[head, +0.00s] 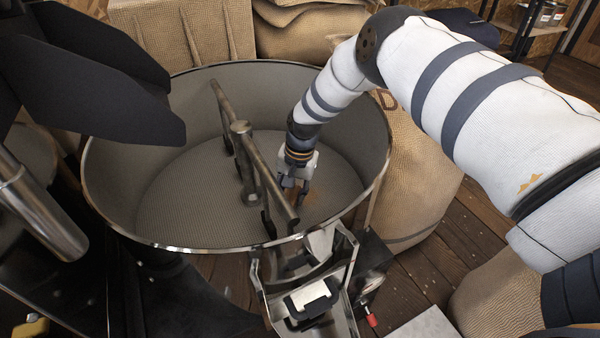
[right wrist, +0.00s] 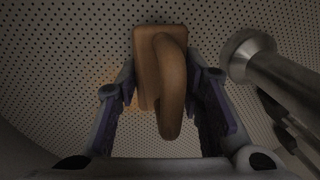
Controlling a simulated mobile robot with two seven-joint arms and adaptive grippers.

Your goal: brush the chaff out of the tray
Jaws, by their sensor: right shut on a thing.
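The tray (head: 165,207) is a large round metal pan with a perforated floor and a shiny rim, in the middle left of the head view. My right gripper (head: 292,190) is inside it, low over the floor on the right side. It is shut on a brown brush (right wrist: 172,70), whose curved handle stands between the fingers in the right wrist view. The brush is mostly hidden in the head view, and its bristles are not visible. A faint orange-brown patch of chaff (head: 313,204) lies on the floor just right of the gripper. My left gripper is not in view.
A metal stirring bar (head: 262,180) with a central post crosses the tray close left of my right gripper. A metal outlet chute (head: 335,255) is at the tray's front right. Burlap sacks (head: 415,185) stand right of and behind the tray. Dark machine parts (head: 85,85) overhang the left.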

